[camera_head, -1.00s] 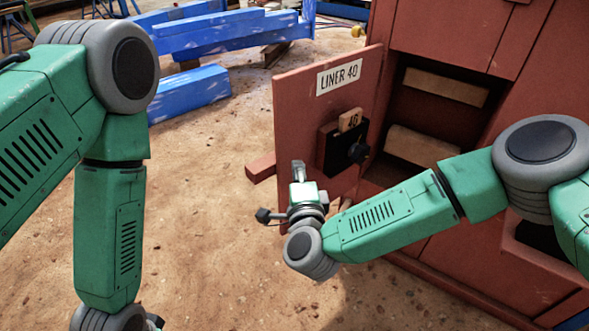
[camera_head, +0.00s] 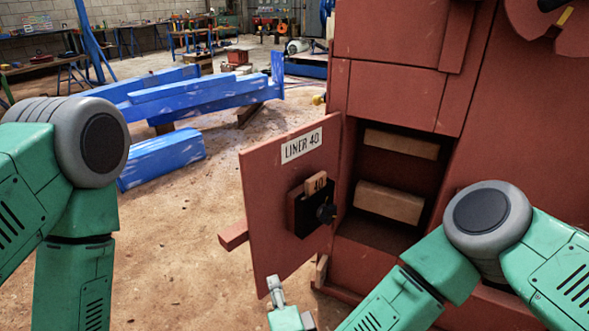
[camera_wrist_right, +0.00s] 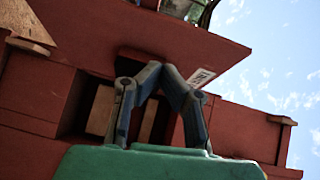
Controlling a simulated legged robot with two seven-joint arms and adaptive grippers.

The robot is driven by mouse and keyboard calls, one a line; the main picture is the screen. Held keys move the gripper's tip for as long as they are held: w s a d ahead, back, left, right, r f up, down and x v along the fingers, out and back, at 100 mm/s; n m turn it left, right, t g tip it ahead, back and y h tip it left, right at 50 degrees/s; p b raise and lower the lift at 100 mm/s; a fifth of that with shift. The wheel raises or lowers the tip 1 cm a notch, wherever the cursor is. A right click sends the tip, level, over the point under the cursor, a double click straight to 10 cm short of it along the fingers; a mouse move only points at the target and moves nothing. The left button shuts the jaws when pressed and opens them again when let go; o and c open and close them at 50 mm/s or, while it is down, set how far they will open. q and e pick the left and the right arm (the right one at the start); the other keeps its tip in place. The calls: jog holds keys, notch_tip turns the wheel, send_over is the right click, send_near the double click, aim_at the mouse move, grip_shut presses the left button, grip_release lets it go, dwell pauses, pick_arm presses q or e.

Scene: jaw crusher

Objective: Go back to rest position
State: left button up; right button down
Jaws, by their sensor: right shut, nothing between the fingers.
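My right gripper (camera_head: 274,290) is at the bottom of the head view, just below the lower edge of the open red door (camera_head: 262,190) labelled LINER 40. In the right wrist view its two fingers (camera_wrist_right: 157,68) meet at the tips, shut and empty.
The red crusher housing (camera_head: 395,95) stands at the right, with wooden blocks (camera_head: 388,203) inside its open compartment. Blue beams (camera_head: 190,100) lie on the floor behind. The sandy floor (camera_head: 180,250) between my left arm and the door is clear.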

jog(key=s+d+f+n+g+p, duration=0.4)
jog(key=s+d+f+n+g, duration=0.65)
jog(key=s+d, duration=0.35)
pick_arm(q)
notch_tip(320, 180, up, 7)
jog(key=p, duration=0.2)
jog(key=shift+r+p, duration=0.15)
jog(key=shift+p, duration=0.25)
jog(key=shift+a, duration=0.15)
jog(key=shift+c, duration=0.4)
pick_arm(e)
jog(key=s+d+r+n+g+h, duration=0.1)
jog(key=s+d+g+h, duration=0.1)
jog(key=s+d, duration=0.3)
jog(key=s+d+r+n+g+h, duration=0.2)
jog(key=s+d, duration=0.3)
jog(key=d, duration=0.9)
jog(key=shift+s+d+g+h, duration=0.3)
jog(key=shift+s+g+h, duration=0.1)
jog(key=shift+g+h, duration=0.3)
